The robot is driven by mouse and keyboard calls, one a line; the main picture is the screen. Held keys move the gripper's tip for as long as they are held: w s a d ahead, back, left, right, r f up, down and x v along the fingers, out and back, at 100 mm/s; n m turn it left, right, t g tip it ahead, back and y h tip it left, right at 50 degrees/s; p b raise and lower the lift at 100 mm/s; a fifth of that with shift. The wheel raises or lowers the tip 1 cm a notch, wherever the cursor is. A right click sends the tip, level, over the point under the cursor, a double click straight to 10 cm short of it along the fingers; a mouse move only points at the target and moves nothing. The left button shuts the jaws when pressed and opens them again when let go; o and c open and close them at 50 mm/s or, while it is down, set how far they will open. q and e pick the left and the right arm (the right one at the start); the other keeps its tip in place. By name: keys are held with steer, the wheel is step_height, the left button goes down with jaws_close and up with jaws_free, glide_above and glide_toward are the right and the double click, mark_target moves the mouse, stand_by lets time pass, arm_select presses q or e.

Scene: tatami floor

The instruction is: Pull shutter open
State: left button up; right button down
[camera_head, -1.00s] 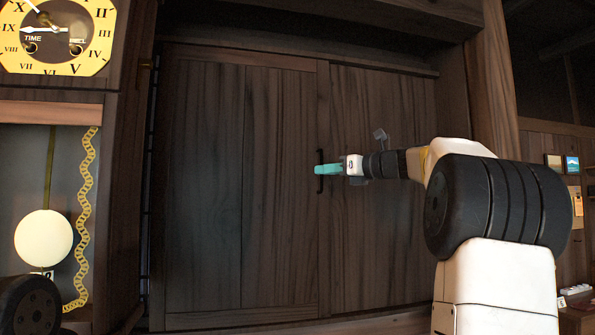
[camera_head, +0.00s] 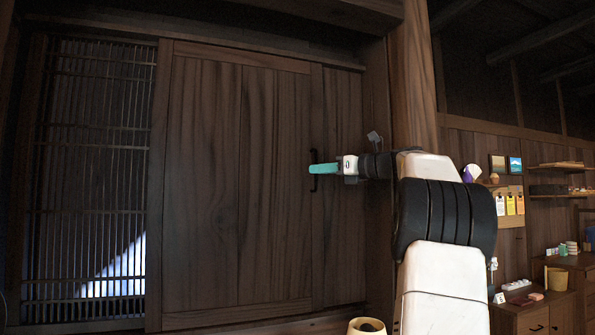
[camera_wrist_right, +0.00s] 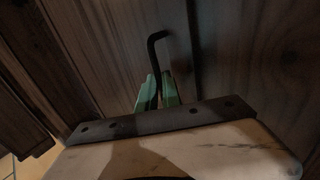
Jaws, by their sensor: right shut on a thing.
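The shutter (camera_head: 215,190) is a dark wooden sliding panel in the middle of the head view, with a black bar handle (camera_head: 313,184) near its right edge. My right gripper (camera_head: 312,169), with teal fingers, is shut on this handle. In the right wrist view the fingers (camera_wrist_right: 157,92) close around the lower part of the black handle (camera_wrist_right: 153,52), whose bent top shows above them. A slatted lattice (camera_head: 95,180) shows left of the shutter, with bright light low behind it. My left gripper is not in view.
A wooden post (camera_head: 412,85) stands right of the shutter. Farther right are a drawer cabinet (camera_head: 525,318), a pinboard with papers (camera_head: 508,205) and wall shelves. A yellow-rimmed round thing (camera_head: 367,327) shows at the bottom edge.

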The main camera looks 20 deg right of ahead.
steer(key=shift+d, duration=0.25)
steer(key=c, duration=1.5)
jaws_free()
steer(key=shift+v, duration=3.9)
